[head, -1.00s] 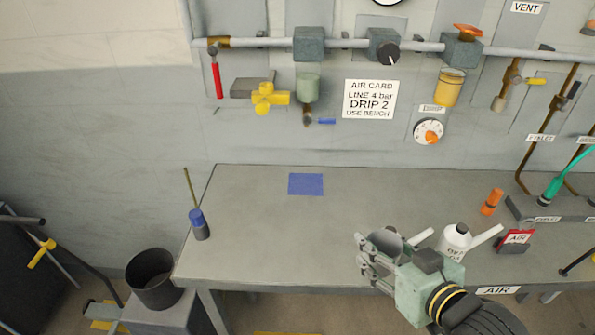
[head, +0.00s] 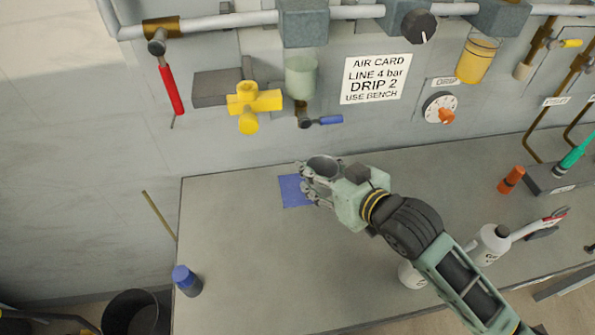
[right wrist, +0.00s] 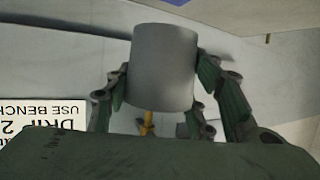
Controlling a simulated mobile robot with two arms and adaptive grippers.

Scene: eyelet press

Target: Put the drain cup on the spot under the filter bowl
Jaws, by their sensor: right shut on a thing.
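The grey drain cup (head: 322,167) is held upright between the fingers of my right gripper (head: 318,180), which is shut on it. The cup fills the middle of the right wrist view (right wrist: 162,68), with a finger on each side. The blue square spot (head: 293,191) lies on the bench; the gripper and cup partly cover its right side. The cup is at the spot's upper right edge in the head view; I cannot tell whether it touches the bench. The pale green filter bowl (head: 300,78) hangs on the wall above the spot. My left gripper is not seen.
A valve with a blue lever (head: 322,121) sits below the bowl, and a yellow valve handle (head: 252,104) is to its left. The bench (head: 236,240) is clear around the spot.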

